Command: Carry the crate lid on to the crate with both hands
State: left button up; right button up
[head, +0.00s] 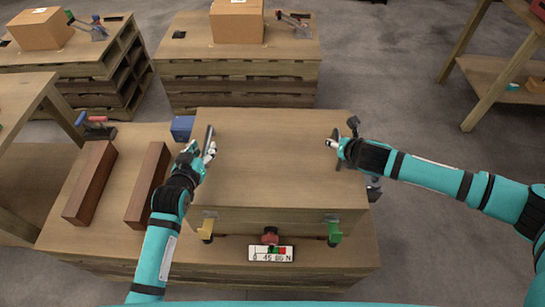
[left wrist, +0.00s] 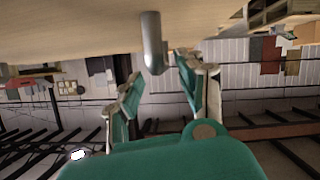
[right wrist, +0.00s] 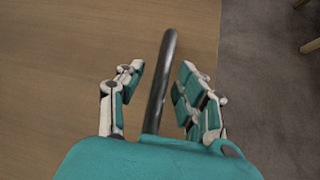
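The wooden crate lid (head: 270,150) lies flat as the top of the crate (head: 290,221); no gap shows between them from here. A dark bar handle (head: 208,139) stands at the lid's left side. My left gripper (head: 205,152) is beside it, and in the left wrist view its fingers (left wrist: 160,75) are spread either side of the grey handle (left wrist: 152,45). My right gripper (head: 336,141) is at the lid's right edge. In the right wrist view its fingers (right wrist: 162,68) are apart, with the right handle (right wrist: 160,90) between them. Neither gripper visibly pinches a handle.
Two brown beams (head: 91,182) (head: 147,184) lie left of the crate on the pallet table (head: 75,235). Yellow (head: 207,228), red (head: 270,237) and green (head: 335,233) clamps are along the front, near a label plate (head: 270,254). A blue block (head: 182,128) sits at the crate's back left.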

pick_arm(q)
jog(key=v, duration=0.8)
jog(key=shift+s+r, duration=0.1)
jog(key=shift+s, duration=0.15)
pick_arm(e)
jog(key=shift+r, duration=0.1)
jog(key=v, duration=1.2)
